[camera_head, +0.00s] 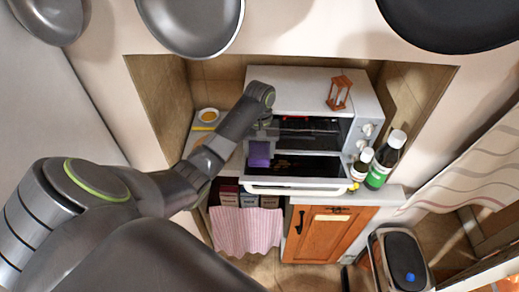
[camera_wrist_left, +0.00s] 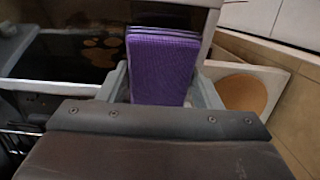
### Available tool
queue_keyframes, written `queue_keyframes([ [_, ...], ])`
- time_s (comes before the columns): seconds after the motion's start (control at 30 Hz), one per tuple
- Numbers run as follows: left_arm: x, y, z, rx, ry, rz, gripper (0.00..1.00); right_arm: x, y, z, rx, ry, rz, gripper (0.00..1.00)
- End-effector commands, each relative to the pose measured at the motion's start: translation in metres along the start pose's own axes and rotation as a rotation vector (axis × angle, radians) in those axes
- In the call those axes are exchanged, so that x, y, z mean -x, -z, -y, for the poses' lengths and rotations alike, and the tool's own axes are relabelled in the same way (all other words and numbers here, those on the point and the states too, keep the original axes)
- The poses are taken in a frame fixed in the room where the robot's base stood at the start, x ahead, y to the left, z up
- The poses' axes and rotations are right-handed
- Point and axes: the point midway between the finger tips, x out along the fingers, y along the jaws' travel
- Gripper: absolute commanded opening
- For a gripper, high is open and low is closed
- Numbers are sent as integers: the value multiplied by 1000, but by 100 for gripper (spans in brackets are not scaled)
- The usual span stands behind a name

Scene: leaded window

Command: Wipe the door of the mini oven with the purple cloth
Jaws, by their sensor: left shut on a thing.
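The mini oven (camera_head: 300,85) stands in a wall niche with its door (camera_head: 310,168) folded down, dark glass facing up and a pale handle (camera_head: 295,189) along the front edge. Brown smears (camera_wrist_left: 100,48) show on the dark glass in the left wrist view. My left gripper (camera_head: 262,140) is shut on the folded purple cloth (camera_head: 259,152), at the left end of the door. The cloth (camera_wrist_left: 163,68) sits between the fingers in the left wrist view; whether it touches the glass I cannot tell. My right gripper is not in view.
A wooden hourglass (camera_head: 339,92) stands on the oven. A green-labelled bottle (camera_head: 379,172) and a smaller bottle (camera_head: 361,164) stand close to the door's right end. A cup (camera_head: 208,115) is left of the oven. Pans (camera_head: 190,25) hang above. A pink striped towel (camera_head: 245,230) hangs below.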

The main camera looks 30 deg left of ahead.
Motion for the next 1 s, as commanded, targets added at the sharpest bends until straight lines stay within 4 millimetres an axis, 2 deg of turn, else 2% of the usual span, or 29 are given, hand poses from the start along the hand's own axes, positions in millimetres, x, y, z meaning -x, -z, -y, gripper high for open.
queue_keyframes([
  [0.83,-16,-2,0,0,0,1,33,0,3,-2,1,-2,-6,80],
  [1.0,-15,-2,-6,-1,-1,1,33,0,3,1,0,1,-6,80],
])
